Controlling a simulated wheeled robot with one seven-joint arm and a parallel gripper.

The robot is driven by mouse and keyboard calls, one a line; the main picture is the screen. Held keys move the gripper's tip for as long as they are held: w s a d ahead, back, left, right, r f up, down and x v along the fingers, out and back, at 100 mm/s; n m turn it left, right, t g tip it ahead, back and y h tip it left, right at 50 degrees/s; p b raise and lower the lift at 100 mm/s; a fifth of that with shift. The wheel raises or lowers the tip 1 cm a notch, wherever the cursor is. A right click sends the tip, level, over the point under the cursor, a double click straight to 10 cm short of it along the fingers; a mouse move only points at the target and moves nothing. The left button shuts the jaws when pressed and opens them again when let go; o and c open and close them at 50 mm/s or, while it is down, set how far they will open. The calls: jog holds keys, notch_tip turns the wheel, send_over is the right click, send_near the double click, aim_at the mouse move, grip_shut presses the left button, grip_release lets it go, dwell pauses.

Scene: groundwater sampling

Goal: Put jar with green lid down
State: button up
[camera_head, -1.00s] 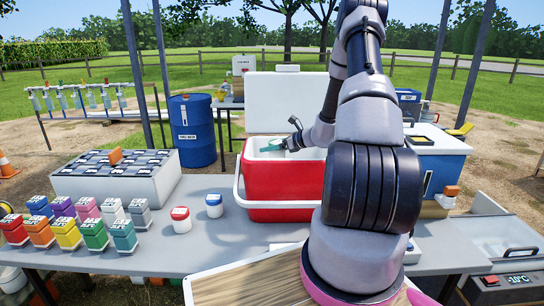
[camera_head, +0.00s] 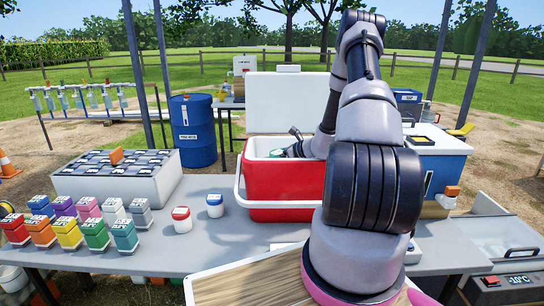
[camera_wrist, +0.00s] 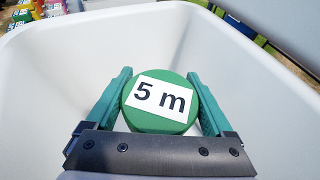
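The jar with the green lid (camera_wrist: 160,102) shows from above in the wrist view, its lid labelled "5 m". My gripper (camera_wrist: 160,85) has its two green fingers on either side of the lid, close against it, and appears shut on the jar. The jar is inside the white-lined cooler (camera_wrist: 60,60). In the head view this is the open red cooler (camera_head: 284,180) on the table, and my gripper (camera_head: 291,151) reaches down into it, mostly hidden by the rim and my arm. The jar's underside is hidden, so I cannot tell whether it touches the cooler floor.
The cooler's white lid (camera_head: 287,105) stands open behind. A red-lidded jar (camera_head: 181,220) and a blue-lidded jar (camera_head: 215,205) stand left of the cooler. Several coloured bottles (camera_head: 68,232) and a grey rack box (camera_head: 118,176) are farther left. A blue cooler (camera_head: 440,160) stands right.

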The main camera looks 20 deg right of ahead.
jog(key=shift+o, duration=0.3)
jog(key=shift+s+a+f, duration=0.1)
jog(key=shift+s+f, duration=0.05)
jog(key=shift+f, duration=0.1)
jog(key=shift+r, duration=0.5)
jog(key=v, duration=1.2)
jog(key=s+a+r+n+g, duration=0.3)
jog(key=s+a+r+n, duration=0.2)
jog(key=a+r+n, duration=0.35)
jog(key=s+a+r+n+g, duration=0.4)
jog(key=s+a+r+n, duration=0.1)
jog(key=a+r, duration=0.5)
jog(key=s+r+n+t+h, duration=0.1)
jog(key=s+r+n+h, duration=0.2)
jog(key=s+r+n, duration=0.2)
jog(key=s+a+r+n+t+h, duration=0.1)
jog(key=s+r+n, duration=0.5)
jog(key=s, duration=0.6)
jog(key=shift+a+r+t+h, duration=0.3)
jog(key=shift+r+t+h, duration=0.4)
jog(key=shift+r+h, duration=0.35)
jog(key=shift+s+d+f, duration=0.1)
